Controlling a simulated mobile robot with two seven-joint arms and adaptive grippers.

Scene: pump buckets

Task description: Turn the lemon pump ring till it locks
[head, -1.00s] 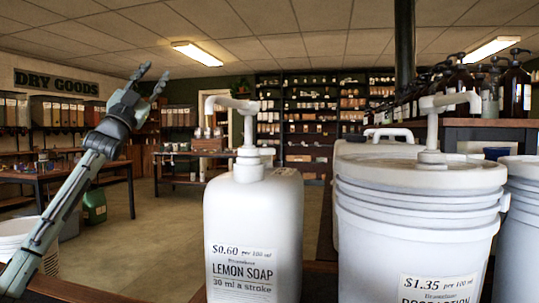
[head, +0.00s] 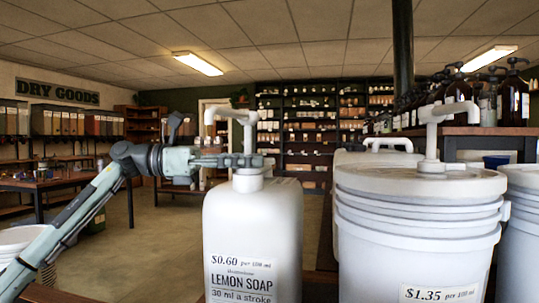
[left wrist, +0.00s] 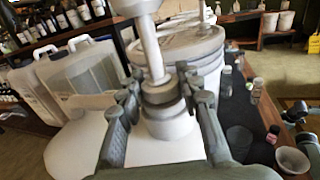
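The lemon soap jug (head: 250,235) is a white container with a lemon soap label and a white pump (head: 232,114). The pump ring (left wrist: 162,108) is the stepped collar at the base of the pump, partly hidden by my fingers in the head view. My left gripper (head: 250,160) reaches in level from the left at the ring's height. In the left wrist view its two fingers (left wrist: 162,90) stand apart, one on each side of the ring. They are very close to it; I cannot tell whether they touch. My right gripper is not seen in the head view.
A large white bucket (head: 418,225) with its own pump (head: 434,135) stands close to the right of the jug. A translucent handled jug (left wrist: 85,72) stands behind. Small jars and cups (left wrist: 240,140) sit on the counter. Open floor lies to the left.

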